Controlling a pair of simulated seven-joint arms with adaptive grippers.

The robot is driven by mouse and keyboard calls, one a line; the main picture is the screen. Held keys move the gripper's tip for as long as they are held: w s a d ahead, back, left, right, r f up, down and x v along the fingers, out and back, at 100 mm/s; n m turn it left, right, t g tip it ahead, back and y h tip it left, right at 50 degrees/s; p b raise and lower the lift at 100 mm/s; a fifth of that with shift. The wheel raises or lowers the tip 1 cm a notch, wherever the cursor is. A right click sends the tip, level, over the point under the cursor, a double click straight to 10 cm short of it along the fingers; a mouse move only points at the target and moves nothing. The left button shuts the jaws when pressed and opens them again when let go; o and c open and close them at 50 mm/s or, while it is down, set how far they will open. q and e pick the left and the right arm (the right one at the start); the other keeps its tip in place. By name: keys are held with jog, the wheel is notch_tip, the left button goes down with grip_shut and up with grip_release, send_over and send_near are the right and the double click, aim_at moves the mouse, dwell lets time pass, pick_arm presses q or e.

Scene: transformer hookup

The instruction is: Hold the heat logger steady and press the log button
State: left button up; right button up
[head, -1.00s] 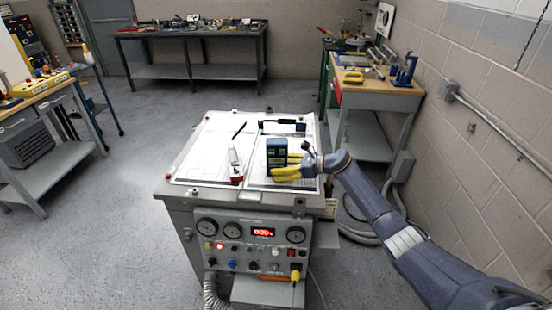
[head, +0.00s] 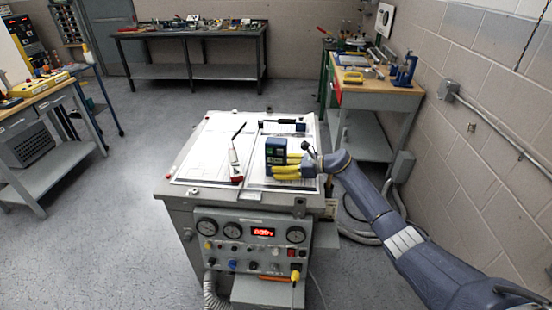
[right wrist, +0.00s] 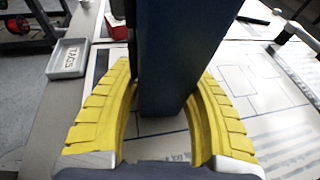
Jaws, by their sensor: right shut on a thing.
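The heat logger (head: 275,151) is a dark blue box standing upright on the right half of the bench top. It fills the upper middle of the right wrist view as a tall dark block (right wrist: 178,55). My right gripper (head: 289,166) reaches it from the right, low down. Its yellow fingers are shut on the logger, one on each side in the right wrist view (right wrist: 165,88). I cannot make out the log button. My left gripper is not in view.
A red-and-white handheld tool (head: 235,163) lies left of the logger. A black item (head: 283,127) lies behind it on the printed sheets. A small grey tray (right wrist: 68,59) shows in the right wrist view. The bench's front panel (head: 250,235) has gauges and knobs.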

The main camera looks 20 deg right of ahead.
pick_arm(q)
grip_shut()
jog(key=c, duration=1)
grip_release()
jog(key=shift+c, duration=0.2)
